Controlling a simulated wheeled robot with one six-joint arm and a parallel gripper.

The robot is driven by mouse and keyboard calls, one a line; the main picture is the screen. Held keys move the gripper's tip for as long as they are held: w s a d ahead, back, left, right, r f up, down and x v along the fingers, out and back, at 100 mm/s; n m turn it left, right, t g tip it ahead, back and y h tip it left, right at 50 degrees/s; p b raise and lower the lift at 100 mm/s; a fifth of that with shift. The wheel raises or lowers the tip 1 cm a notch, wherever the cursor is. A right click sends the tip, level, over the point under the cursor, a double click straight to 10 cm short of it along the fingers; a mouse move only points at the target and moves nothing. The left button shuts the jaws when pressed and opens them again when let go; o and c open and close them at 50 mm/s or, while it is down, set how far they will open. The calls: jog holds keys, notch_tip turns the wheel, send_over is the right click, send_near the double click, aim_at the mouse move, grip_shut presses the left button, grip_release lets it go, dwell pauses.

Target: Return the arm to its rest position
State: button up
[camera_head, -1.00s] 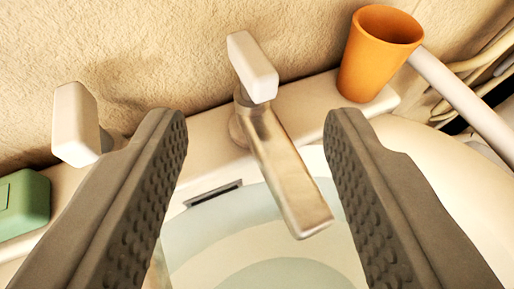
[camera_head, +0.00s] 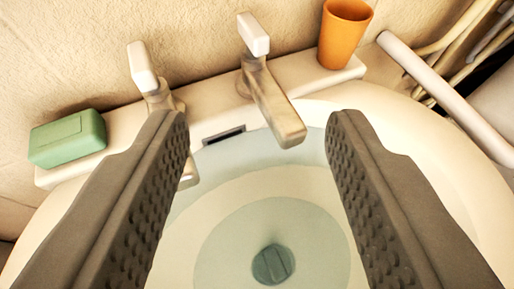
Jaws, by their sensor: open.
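My gripper (camera_head: 256,122) is open, with its two dark textured fingers apart and nothing between them. It is above the washbasin (camera_head: 455,175), whose bowl shows between the fingers with a round drain plug (camera_head: 273,265) at its bottom. A metal tap with a white handle (camera_head: 272,105) stands at the back rim, seen beyond and between the fingertips. A second tap with a white handle (camera_head: 143,68) stands to its left, partly hidden by the left finger.
A green soap block (camera_head: 68,138) lies on the left of the basin's back ledge. An orange cup (camera_head: 343,35) stands on the ledge's right end. A white pipe (camera_head: 445,100) and several cables run at the right. The wall is close behind.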

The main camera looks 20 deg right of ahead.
jog(key=s+d+r+n+t+y, duration=0.1)
jog(key=s+d+r+t+y, duration=0.15)
jog(key=s+r, duration=0.5)
jog(key=s+d+r+n+t+y, duration=0.1)
jog(key=s+d+r+t, duration=0.1)
jog(key=s+r+t, duration=0.5)
jog(key=s+d+f+n+g+y, duration=0.1)
jog(key=s+f+g, duration=0.1)
jog(key=s, duration=0.8)
jog(key=s+d+f+n+g+y, duration=0.1)
jog(key=s+f, duration=0.4)
jog(key=s, duration=0.6)
jog(key=shift+s+d+f+n+g, duration=0.15)
jog(key=shift+d+f+n+g, duration=0.2)
jog(key=shift+d+g, duration=0.25)
